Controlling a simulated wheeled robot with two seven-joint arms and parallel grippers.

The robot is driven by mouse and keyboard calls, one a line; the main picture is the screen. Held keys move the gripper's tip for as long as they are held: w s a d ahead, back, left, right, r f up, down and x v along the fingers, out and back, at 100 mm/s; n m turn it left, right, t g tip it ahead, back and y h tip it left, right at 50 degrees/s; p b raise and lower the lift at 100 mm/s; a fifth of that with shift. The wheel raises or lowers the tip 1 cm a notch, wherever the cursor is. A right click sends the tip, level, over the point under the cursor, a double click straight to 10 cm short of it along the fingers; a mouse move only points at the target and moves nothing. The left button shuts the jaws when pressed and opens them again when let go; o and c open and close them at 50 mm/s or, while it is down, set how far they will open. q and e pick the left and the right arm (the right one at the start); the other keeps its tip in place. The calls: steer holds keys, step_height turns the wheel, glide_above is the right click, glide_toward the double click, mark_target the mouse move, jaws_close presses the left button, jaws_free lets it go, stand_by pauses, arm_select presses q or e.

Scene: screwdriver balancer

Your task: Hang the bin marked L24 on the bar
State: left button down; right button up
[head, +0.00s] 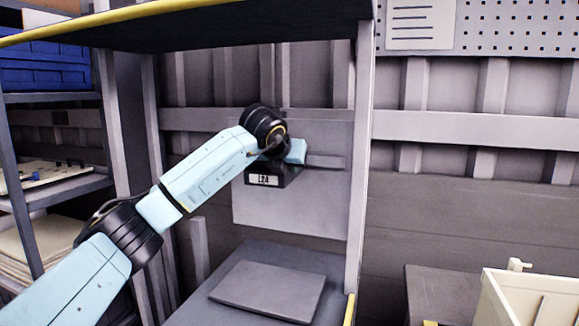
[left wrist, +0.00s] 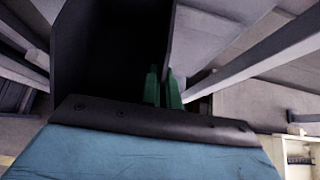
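The dark bin marked L24 (head: 264,180) is in front of the grey back panel, its white label facing me. The bar (head: 327,161) runs across that panel, and its left part is hidden behind the bin and my wrist. My left gripper is at the bin's upper edge. In the left wrist view its two green fingers (left wrist: 164,88) are close together on the wall of the dark bin (left wrist: 105,45). The bin is level with the bar, but I cannot tell whether it touches it. My right gripper is not in view.
A grey bench with a flat plate (head: 268,290) is below the bin. A post (head: 357,150) stands to the right, and a shelf (head: 200,28) with a yellow edge hangs above. A rack with a blue crate (head: 42,65) is on the left. A cream container (head: 530,298) is at lower right.

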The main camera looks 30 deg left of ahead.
arm_select(q)
steer(key=shift+f+b, duration=0.7)
steer(key=shift+f, duration=0.25)
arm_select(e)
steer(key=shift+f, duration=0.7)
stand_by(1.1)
arm_select(q)
steer(key=c, duration=1.6)
jaws_free()
steer(key=shift+r, duration=0.1)
steer(key=shift+o, duration=0.2)
steer(key=shift+s+d+r, duration=0.1)
steer(key=shift+s+r, duration=0.2)
steer(key=shift+s, duration=0.05)
steer(key=v, duration=1.2)
steer(key=shift+s, duration=0.3)
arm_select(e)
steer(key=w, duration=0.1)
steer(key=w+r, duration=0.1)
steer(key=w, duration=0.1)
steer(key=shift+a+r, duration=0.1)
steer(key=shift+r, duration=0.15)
